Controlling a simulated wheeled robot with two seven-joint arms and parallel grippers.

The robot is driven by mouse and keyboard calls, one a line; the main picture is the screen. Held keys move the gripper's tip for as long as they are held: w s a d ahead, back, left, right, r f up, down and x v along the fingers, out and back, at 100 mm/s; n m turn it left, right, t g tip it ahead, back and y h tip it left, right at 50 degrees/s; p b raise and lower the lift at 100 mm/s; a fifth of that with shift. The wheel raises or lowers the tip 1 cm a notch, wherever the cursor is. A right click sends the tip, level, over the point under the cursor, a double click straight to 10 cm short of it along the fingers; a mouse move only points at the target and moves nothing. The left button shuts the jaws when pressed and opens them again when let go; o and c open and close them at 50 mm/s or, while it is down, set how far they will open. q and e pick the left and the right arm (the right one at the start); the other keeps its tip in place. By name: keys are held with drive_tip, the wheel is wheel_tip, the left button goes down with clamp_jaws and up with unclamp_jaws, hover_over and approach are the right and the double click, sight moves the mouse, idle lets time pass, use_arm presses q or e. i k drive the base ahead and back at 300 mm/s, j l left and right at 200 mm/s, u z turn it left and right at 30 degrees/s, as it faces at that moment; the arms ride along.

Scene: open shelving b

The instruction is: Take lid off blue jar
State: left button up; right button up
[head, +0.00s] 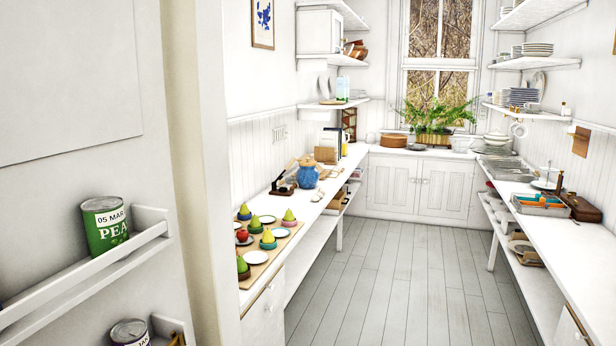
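The blue jar (307,176) stands upright on the left white counter (297,221), in the middle distance. A light-coloured top piece, seemingly its lid (306,161), sits on the jar's mouth. The jar is small in the view, so fine detail of the lid cannot be told. Neither of my grippers shows in the head view.
A board (262,262) with pears and small plates lies nearer on the left counter. A dark stand (283,187) is beside the jar. The grey plank floor (385,285) between the counters is clear. A wall shelf with a green can (104,226) is close at left.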

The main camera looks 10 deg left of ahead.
sight(307, 163)
drive_tip(key=i+z, duration=0.25)
drive_tip(key=i, duration=3.4)
drive_tip(key=i+u, duration=0.15)
drive_tip(key=i, duration=1.05)
drive_tip(key=i+l+u, duration=0.15)
drive_tip(key=i+u, duration=0.25)
drive_tip(key=i+l+u, duration=0.4)
drive_tip(key=i, duration=0.2)
drive_tip(key=i+l+u, duration=0.85)
drive_tip(key=l, duration=0.2)
drive_tip(key=k+j, duration=0.05)
drive_tip(key=k, duration=0.05)
